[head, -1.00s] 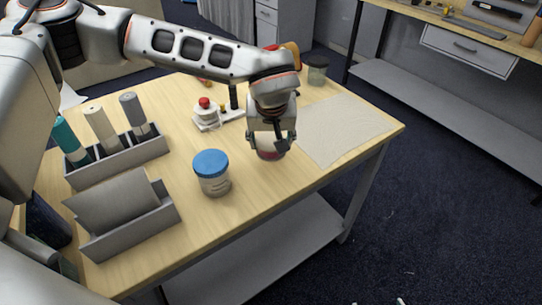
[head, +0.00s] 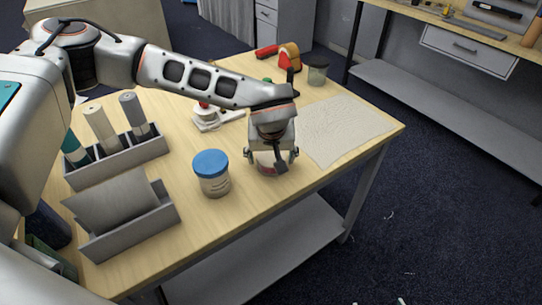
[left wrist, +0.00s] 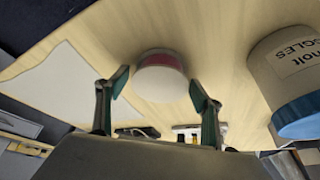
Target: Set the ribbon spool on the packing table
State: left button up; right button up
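The ribbon spool, white with a red band, is at my left gripper near the table's front edge. In the left wrist view the spool (left wrist: 161,78) stands between the two fingertips, with narrow gaps at its sides. My left gripper (head: 270,160) points down over the spool (head: 263,166) in the head view and partly hides it. In the wrist view the fingers of the left gripper (left wrist: 160,80) are apart. The spool appears to rest on the wooden packing table (head: 240,215). My right gripper is out of view.
A blue-lidded jar (head: 212,175) stands close left of the gripper. A pale mat (head: 345,130) lies to the right. Grey holders (head: 125,160) fill the left end. A red-buttoned device (head: 207,115), a tape dispenser (head: 289,57) and a dark-lidded jar (head: 317,72) stand behind.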

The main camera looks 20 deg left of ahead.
pick_arm(q)
jog(key=shift+r, duration=0.1)
jog(key=v, duration=1.2)
dwell(0.4)
